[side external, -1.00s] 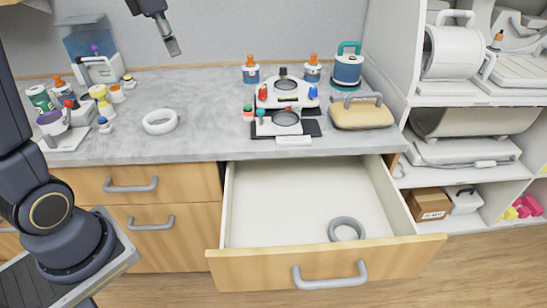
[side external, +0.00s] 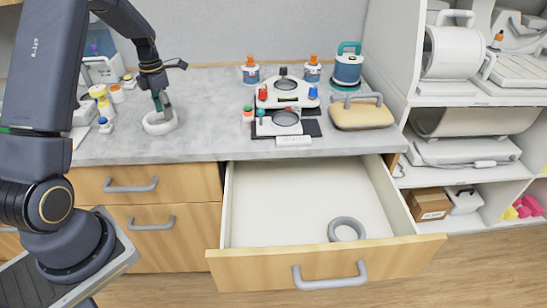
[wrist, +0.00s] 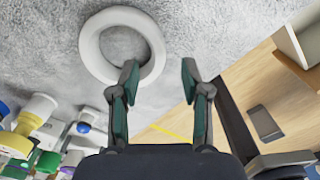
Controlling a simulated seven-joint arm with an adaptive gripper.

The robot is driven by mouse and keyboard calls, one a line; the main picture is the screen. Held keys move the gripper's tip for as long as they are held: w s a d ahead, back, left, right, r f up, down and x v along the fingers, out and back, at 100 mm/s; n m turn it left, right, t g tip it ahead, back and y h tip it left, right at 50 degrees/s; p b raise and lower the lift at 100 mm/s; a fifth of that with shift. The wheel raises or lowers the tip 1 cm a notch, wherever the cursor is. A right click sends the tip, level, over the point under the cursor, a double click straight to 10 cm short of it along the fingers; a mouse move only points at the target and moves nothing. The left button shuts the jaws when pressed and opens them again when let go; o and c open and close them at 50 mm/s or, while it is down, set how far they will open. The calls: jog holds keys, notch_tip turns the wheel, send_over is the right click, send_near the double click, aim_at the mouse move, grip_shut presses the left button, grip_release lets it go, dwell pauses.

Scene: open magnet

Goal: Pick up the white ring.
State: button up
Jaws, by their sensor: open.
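The white ring (side external: 151,125) lies flat on the grey countertop near its front edge, and my gripper partly covers it in the side view. It also shows in the wrist view (wrist: 90,46) at upper left, with bare counter through its hole. My gripper (side external: 162,108) points down at the ring, its fingertips over or near the ring's right part. In the wrist view my gripper (wrist: 159,78) is open with nothing between the fingers. Its left fingertip overlaps the ring's near right rim in the picture. I cannot tell whether it touches the ring.
An open drawer (side external: 285,195) below the counter holds a grey ring (side external: 346,228). Several bottles and small items stand left of the white ring. The counter between is clear.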

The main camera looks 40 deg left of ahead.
aim_at(166, 124)
jog(key=f, duration=0.6)
jog(key=shift+s+a, duration=0.15)
jog(key=shift+s, duration=0.15)
jog(key=shift+r, duration=0.1)
jog(key=shift+c, duration=0.2)
grip_shut()
